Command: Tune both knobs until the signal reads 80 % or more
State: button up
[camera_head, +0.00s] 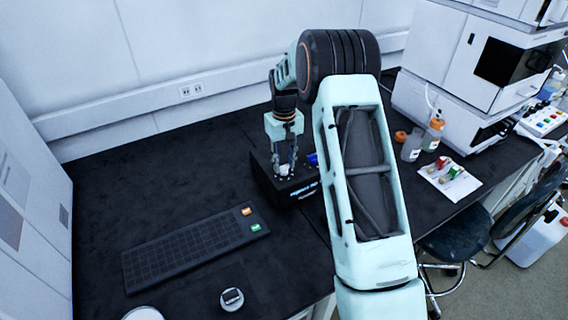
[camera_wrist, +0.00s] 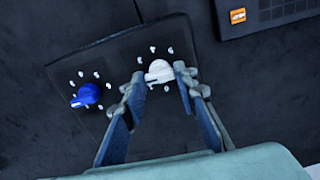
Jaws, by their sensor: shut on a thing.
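A black instrument box (camera_head: 268,185) stands on the dark bench, with small blue lettering on its front that I cannot read as a value. Its top panel carries a white knob (camera_wrist: 159,71) and a blue knob (camera_wrist: 87,95), each ringed by white marks. My gripper (camera_wrist: 157,84) reaches down over the panel and its fingers are shut on the white knob, one on each side. In the head view my gripper (camera_head: 284,170) is over the box's left part. The blue knob (camera_head: 313,159) is partly hidden by my arm there.
A black keyboard-like grid rack (camera_head: 190,249) with orange and green labels lies in front. A small round device (camera_head: 232,299) sits near the front edge. Bottles (camera_head: 433,134) and a white sheet (camera_head: 462,188) with small items lie to the right. The left bench is clear.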

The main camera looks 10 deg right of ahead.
aim_at(284, 166)
jog(key=shift+n, duration=0.3)
jog(key=o, duration=1.2)
jog(key=shift+c, duration=0.2)
jog(key=shift+r, duration=0.1)
notch_tip(284, 166, up, 12)
